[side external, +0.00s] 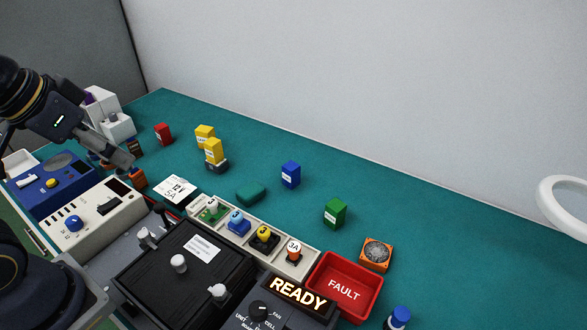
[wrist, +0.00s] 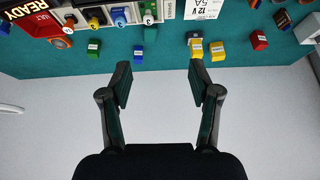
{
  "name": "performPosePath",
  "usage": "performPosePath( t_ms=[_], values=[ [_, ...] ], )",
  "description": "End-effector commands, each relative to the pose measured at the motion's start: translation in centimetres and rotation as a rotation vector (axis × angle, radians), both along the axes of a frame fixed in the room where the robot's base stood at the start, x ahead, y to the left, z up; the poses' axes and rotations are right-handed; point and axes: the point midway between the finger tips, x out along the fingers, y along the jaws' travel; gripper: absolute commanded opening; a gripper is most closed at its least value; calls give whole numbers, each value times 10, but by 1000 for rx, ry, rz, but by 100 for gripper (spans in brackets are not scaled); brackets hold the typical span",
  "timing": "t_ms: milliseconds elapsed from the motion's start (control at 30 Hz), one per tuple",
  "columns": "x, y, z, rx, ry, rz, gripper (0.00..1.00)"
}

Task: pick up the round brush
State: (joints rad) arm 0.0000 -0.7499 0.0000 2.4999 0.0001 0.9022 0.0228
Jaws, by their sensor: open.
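I cannot clearly make out a round brush in either view. An orange square piece with a round grey face (side external: 376,253) lies on the green mat right of the red tray; I cannot tell whether it is a brush or a fan. A blue-topped item (side external: 399,318) is cut off at the bottom edge. My gripper (side external: 126,162) is at the left, above the mat's rear-left end and close to the white device. In the wrist view my gripper (wrist: 160,72) has its two fingers wide apart, with nothing between them.
Red, yellow, blue (side external: 291,174) and green (side external: 335,212) blocks stand on the mat (side external: 320,180). A red FAULT tray (side external: 343,289), a strip of coloured parts, a black box (side external: 185,270) and blue and white devices line the front. A white ring (side external: 565,207) is at right.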

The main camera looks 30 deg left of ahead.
Motion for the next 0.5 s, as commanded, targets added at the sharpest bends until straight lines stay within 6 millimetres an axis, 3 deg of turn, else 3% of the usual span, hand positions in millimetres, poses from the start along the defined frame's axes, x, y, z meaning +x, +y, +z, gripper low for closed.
performPosePath(
  t_ms=[67, 133, 267, 367, 500],
  values=[
    [3, 0, 9, 32, -11, -54, 62],
    [15, 0, 34, 72, -50, -114, 62],
    [57, -21, 75, 153, -59, -296, 62],
    [95, -52, 94, 203, -46, -468, 62],
    [148, -121, 102, 254, -17, -730, 62]
  ],
)
